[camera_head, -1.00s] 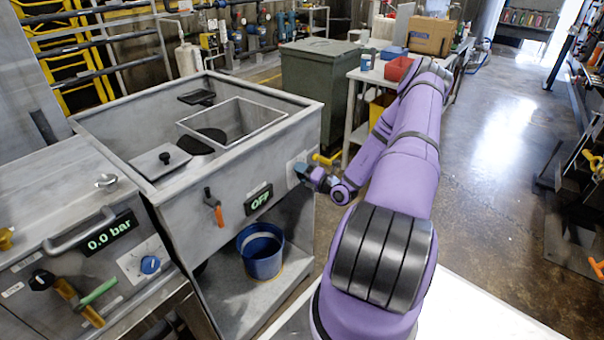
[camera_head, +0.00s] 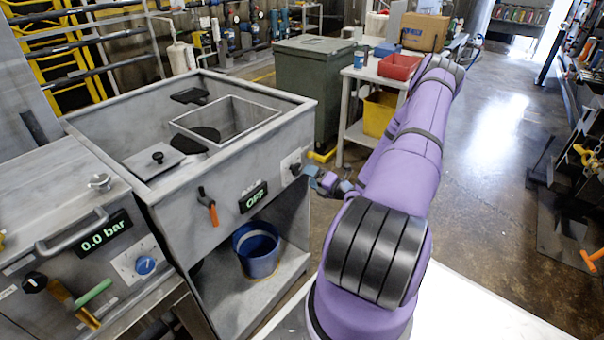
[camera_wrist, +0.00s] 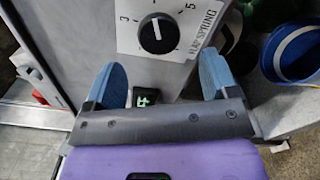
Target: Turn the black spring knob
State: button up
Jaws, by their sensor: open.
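The black spring knob (camera_wrist: 157,34) sits on a white dial plate marked "FLAP SPRING" in the wrist view, its white pointer line roughly upright in that picture. In the head view the knob (camera_head: 295,168) is a small dark spot at the right end of the compactor's front panel. My gripper (camera_wrist: 162,75) is open and empty, with a blue finger on each side. The knob appears beyond the fingertips, roughly centred between them, and is not held. In the head view my gripper (camera_head: 312,174) is just right of the knob, with a small gap.
The grey compactor (camera_head: 225,175) has an orange-handled lever (camera_head: 210,205) and an "OFF" display (camera_head: 254,198) on its front. A blue bucket (camera_head: 257,250) stands on the shelf below. A yellow bin (camera_head: 379,113) is behind my arm.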

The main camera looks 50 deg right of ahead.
jog(key=shift+s+d, duration=0.15)
jog(key=shift+s, duration=1.8)
jog(key=shift+r, duration=0.1)
